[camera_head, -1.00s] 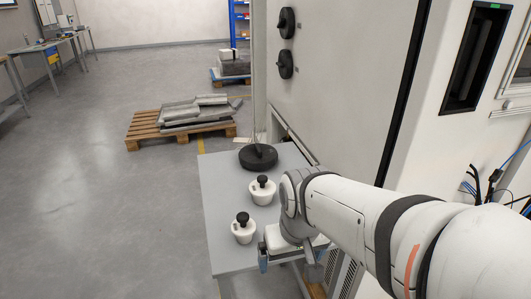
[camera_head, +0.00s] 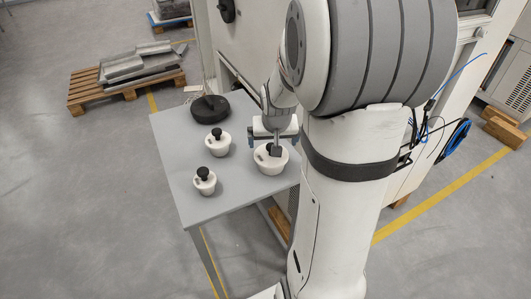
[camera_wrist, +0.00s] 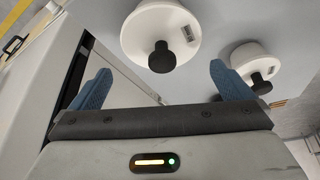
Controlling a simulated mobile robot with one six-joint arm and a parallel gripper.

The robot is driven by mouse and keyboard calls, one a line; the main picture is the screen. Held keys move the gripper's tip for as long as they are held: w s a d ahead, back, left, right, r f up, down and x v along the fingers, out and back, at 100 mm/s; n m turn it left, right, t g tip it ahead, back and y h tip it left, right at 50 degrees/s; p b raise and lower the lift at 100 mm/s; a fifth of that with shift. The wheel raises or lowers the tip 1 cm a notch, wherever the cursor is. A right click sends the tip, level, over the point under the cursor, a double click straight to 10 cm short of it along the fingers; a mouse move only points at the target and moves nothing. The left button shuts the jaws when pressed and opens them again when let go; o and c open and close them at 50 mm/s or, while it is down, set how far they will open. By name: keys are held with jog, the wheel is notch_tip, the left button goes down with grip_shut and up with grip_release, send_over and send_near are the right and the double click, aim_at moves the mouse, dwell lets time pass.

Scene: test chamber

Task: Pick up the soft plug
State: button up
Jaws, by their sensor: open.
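Three white, cup-shaped plugs with black knobs stand on a grey table (camera_head: 185,150). One plug is at the front left (camera_head: 204,185), one is in the middle (camera_head: 217,146), and a wider one (camera_head: 268,164) is at the right. I cannot tell which is the soft plug. My gripper (camera_head: 274,141) is open, its blue fingers apart above the right plug, whose knob is partly hidden. In the wrist view, a near plug (camera_wrist: 150,22) has its knob in the gap between my fingertips (camera_wrist: 162,82). Another plug (camera_wrist: 245,58) is partly behind the right finger.
A black disc (camera_head: 210,110) lies at the table's back, beside a large white cabinet (camera_head: 250,45). A wooden pallet with grey metal parts (camera_head: 125,75) is on the floor behind.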

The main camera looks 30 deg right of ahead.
jog(key=shift+p+x, duration=0.35)
jog(key=shift+x, duration=2.7)
jog(key=shift+a, duration=0.1)
jog(key=shift+c, duration=0.2)
jog(key=c, duration=0.7)
notch_tip(320, 180, up, 12)
jog(key=shift+f+p, duration=0.1)
jog(key=shift+p, duration=0.35)
jog(key=shift+r+p, duration=1.05)
jog(key=shift+r, duration=0.6)
